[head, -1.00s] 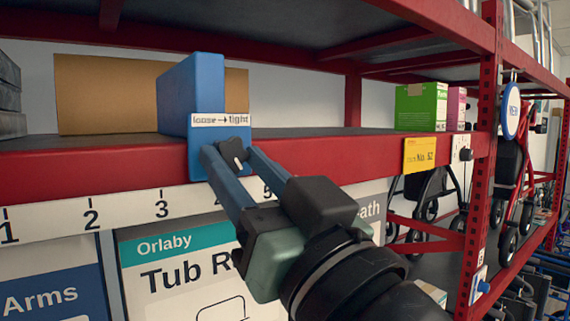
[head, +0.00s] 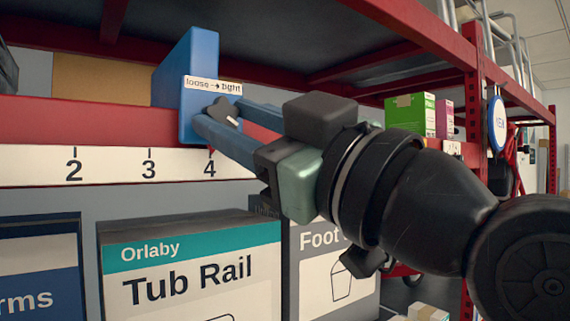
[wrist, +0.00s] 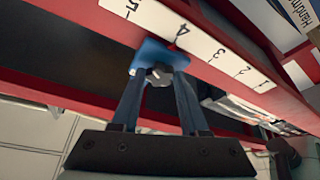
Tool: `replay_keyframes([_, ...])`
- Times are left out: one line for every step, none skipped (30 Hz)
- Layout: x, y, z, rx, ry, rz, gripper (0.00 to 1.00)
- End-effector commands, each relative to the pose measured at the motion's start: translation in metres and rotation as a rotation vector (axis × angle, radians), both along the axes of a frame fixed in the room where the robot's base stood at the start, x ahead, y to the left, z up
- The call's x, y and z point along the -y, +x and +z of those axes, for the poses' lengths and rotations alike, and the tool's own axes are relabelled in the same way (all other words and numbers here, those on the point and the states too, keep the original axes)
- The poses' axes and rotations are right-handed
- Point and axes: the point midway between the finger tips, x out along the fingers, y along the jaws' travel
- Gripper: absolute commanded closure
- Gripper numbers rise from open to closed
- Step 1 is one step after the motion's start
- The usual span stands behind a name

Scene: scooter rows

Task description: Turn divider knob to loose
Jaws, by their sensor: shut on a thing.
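The blue divider (head: 195,75) stands on the red shelf edge with a label (head: 213,86) reading "loose → tight". Just below the label is the dark divider knob (head: 223,108), with a white mark on its lower right side in the head view. My gripper (head: 219,111) is shut on the knob, one blue-grey finger on each side. In the wrist view the knob (wrist: 158,74) sits between the fingertips, in front of the blue plate (wrist: 163,54). The fingers hide part of the knob and plate.
A numbered white strip (head: 110,165) runs along the shelf front below the knob. A Tub Rail box (head: 195,265) and other boxes stand below. Green (head: 406,114) and pink boxes sit further right on the shelf, near a red upright (head: 474,90).

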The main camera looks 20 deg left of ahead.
Motion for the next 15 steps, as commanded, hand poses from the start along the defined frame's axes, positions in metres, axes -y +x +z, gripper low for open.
replay_keyframes([0.0002, 0.0002, -0.0032, 0.035, -0.025, 0.001, 1.00])
replay_keyframes([0.0003, 0.0002, -0.0029, 0.058, -0.043, 0.002, 1.00])
replay_keyframes([0.0005, 0.0006, -0.0022, 0.088, -0.068, 0.001, 1.00])
replay_keyframes([0.0006, 0.0005, -0.0016, 0.110, -0.084, 0.002, 1.00])
replay_keyframes([0.0006, 0.0009, -0.0011, 0.131, -0.102, 0.002, 1.00])
replay_keyframes([0.0008, 0.0011, -0.0006, 0.161, -0.126, 0.002, 1.00])
replay_keyframes([0.0012, 0.0012, 0.0001, 0.184, -0.142, 0.002, 1.00])
replay_keyframes([0.0013, 0.0013, 0.0005, 0.206, -0.160, 0.001, 1.00])
replay_keyframes([0.0014, 0.0017, 0.0011, 0.236, -0.183, 0.002, 1.00])
replay_keyframes([0.0012, 0.0016, 0.0017, 0.259, -0.202, 0.002, 1.00])
replay_keyframes([0.0014, 0.0021, 0.0021, 0.281, -0.219, 0.002, 1.00])
replay_keyframes([0.0014, 0.0020, 0.0025, 0.310, -0.242, 0.002, 1.00])
replay_keyframes([0.0016, 0.0022, 0.0032, 0.333, -0.259, 0.003, 1.00])
replay_keyframes([0.0016, 0.0021, 0.0038, 0.356, -0.277, 0.003, 1.00])
replay_keyframes([0.0017, 0.0026, 0.0040, 0.386, -0.301, 0.002, 1.00])
